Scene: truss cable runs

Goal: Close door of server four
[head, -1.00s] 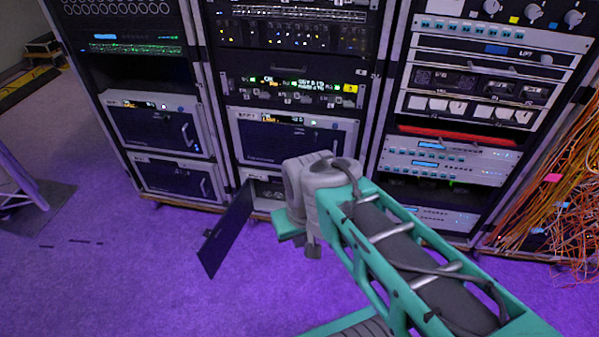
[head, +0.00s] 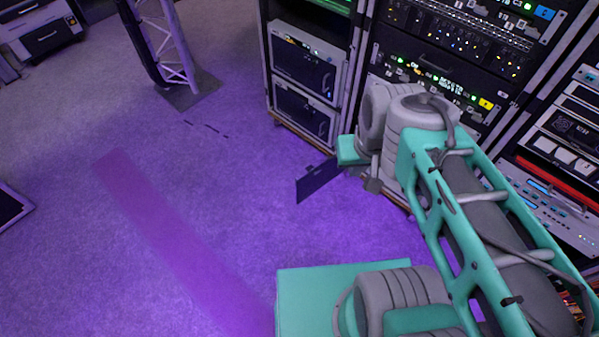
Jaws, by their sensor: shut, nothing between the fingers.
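A dark, flat door panel (head: 318,181) stands open, sticking out to the left over the purple floor from the bottom of the middle rack. Its right end and hinge side are hidden behind my arm, and so is the bay it belongs to. No number is readable on it. My arm's grey and teal joints stand just right of the door in the picture. I cannot tell whether they touch it. My gripper is not visible; the arm hides that area.
The left rack (head: 270,60) holds two server units with shut fronts, the upper server (head: 303,68) and the lower server (head: 303,112). A truss tower (head: 165,45) stands at the back left on a dark base plate (head: 188,92). The carpet left of the door is clear.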

